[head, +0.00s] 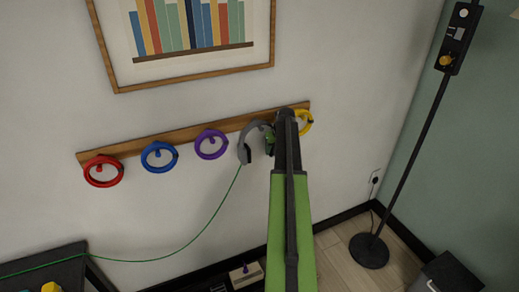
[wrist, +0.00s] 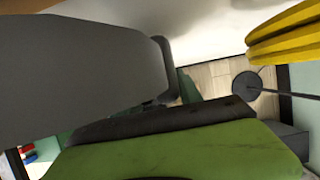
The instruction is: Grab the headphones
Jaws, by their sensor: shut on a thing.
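The grey headphones (head: 244,148) are at the wooden peg rail on the wall, between the purple and yellow rings. My gripper (head: 270,136) is at their right side, shut on them. My arm hides part of them, and I cannot tell whether they still rest on a peg. In the wrist view the headphones (wrist: 80,65) fill the left as a large grey shape, close to my green gripper parts (wrist: 180,130).
Red (head: 103,171), blue (head: 159,156), purple (head: 211,144) and yellow (head: 304,122) rings hang on the rail (head: 190,134). A green cable (head: 205,222) runs from the headphones to a dark table (head: 45,270). A black stand (head: 408,160) is at right.

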